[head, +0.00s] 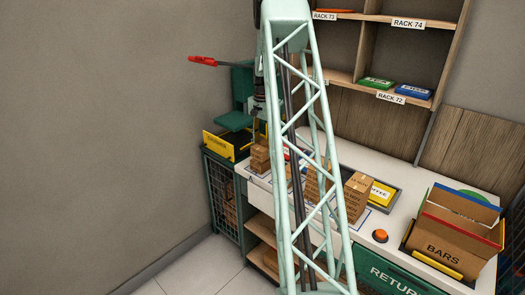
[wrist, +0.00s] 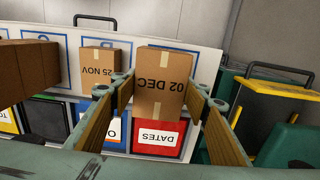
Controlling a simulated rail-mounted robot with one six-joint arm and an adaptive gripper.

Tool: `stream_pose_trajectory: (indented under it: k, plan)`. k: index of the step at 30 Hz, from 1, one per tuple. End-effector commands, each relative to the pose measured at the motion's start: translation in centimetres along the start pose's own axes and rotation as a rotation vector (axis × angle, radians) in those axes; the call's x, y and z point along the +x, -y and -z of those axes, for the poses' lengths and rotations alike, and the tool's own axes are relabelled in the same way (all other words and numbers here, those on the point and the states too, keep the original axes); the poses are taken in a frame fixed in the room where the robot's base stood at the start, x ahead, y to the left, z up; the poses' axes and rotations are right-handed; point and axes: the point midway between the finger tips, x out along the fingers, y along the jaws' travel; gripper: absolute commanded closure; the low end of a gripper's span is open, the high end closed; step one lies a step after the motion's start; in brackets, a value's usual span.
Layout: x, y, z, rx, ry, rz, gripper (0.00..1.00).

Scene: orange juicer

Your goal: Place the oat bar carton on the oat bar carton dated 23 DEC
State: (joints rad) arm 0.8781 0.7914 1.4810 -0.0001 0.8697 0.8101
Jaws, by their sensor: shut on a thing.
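My gripper (wrist: 160,88) is in the wrist view, with one finger on each side of a brown carton (wrist: 158,97) printed 02 DEC. It is shut on this carton, whose print appears upside down. A second carton (wrist: 98,68), printed 25 NOV, stands farther off to the left. Larger brown cartons (wrist: 25,66) are at the left edge, with no readable date. In the head view, cartons show on the counter at left (head: 260,158), behind my lattice column, and to its right (head: 357,196). I cannot read a 23 DEC date in either view.
A red DATES card (wrist: 158,137) lies below the carton in the wrist view. In the head view, a BARS box (head: 445,247) and an orange button (head: 381,236) are on the right of the counter. Rack shelves (head: 345,76) stand behind.

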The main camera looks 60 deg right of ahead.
Motion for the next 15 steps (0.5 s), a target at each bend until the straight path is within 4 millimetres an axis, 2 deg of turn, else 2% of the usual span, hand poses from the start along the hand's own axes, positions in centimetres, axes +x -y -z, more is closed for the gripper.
stream_pose_trajectory:
  k: [6, 15]
  plan:
    - [0.2, 1.8, 1.4, 0.000, -0.001, 0.001, 0.71]
    - [0.2, 2.2, 1.7, 0.000, -0.001, 0.001, 0.71]
